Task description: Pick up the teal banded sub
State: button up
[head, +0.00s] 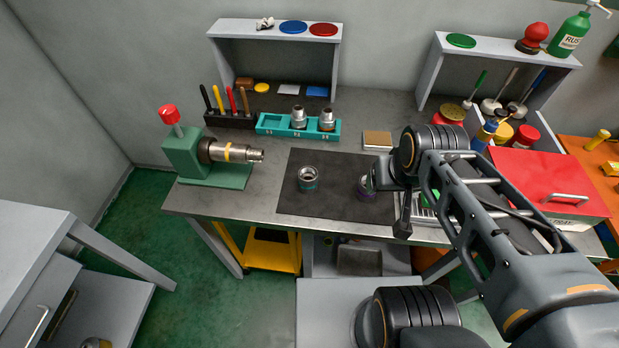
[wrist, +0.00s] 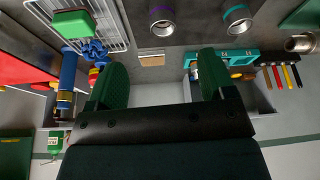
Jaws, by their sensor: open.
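The teal banded sub (head: 308,178) is a short grey metal ring with a teal band, standing upright on the dark mat (head: 325,204). It also shows near the top edge of the wrist view (wrist: 237,18), up and right of my fingers. A similar sub with a purple band (head: 366,189) stands to its right on the mat, partly hidden by my arm; it is also in the wrist view (wrist: 162,19). My gripper (wrist: 161,64) is open with nothing between its green fingers, apart from both subs. In the head view my wrist is above the bench, right of the teal banded sub.
A green vise (head: 185,150) holds a pipe at the left. Behind the mat are a teal rack (head: 270,124) with two metal fittings and a small tan-topped block (head: 377,140). A red toolbox (head: 545,180) stands at the right. The mat left of the teal banded sub is clear.

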aim_at(308, 176)
jog(key=z, duration=0.05)
jog(key=k, duration=0.5)
jog(key=u, duration=1.55)
jog(key=i, duration=0.35)
jog(key=u, duration=0.65)
